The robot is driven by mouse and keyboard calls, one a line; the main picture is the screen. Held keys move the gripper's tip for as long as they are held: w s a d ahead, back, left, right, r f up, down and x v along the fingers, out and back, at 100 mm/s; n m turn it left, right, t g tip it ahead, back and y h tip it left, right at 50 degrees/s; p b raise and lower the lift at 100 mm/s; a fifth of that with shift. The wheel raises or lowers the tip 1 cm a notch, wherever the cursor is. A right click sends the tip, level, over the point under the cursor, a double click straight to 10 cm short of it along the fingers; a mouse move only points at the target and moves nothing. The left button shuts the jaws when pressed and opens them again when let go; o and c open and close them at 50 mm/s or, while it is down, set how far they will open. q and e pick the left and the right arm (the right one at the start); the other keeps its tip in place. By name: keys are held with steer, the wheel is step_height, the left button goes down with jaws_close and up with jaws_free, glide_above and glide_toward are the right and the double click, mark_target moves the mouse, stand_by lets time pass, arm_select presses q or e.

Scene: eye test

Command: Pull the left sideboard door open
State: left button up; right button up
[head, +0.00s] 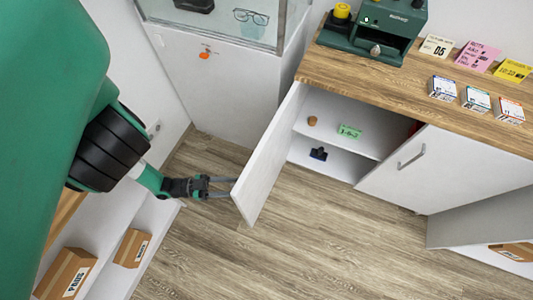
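The sideboard's left door (268,160) is white and stands swung wide open, its inner face toward the right. Its outer face and handle are hidden. My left gripper (234,187) comes in from the left, with its fingertips close to the outer side of the door near the free edge. Its two fingers are apart, with a gap showing between them. I cannot tell whether the tips touch the door. My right gripper is not in view.
The open sideboard shelf (332,138) holds a few small objects. The right door (435,165) is shut, with a bar handle (411,157). A green machine (375,35), cards and small boxes stand on the wooden top (350,72). The wooden floor (320,240) in front is clear.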

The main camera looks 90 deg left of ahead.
arm_select(q)
steer(key=shift+s, duration=0.1)
steer(key=s, duration=0.7)
steer(key=shift+s+b, duration=0.2)
steer(key=shift+b, duration=0.1)
steer(key=shift+a, duration=0.1)
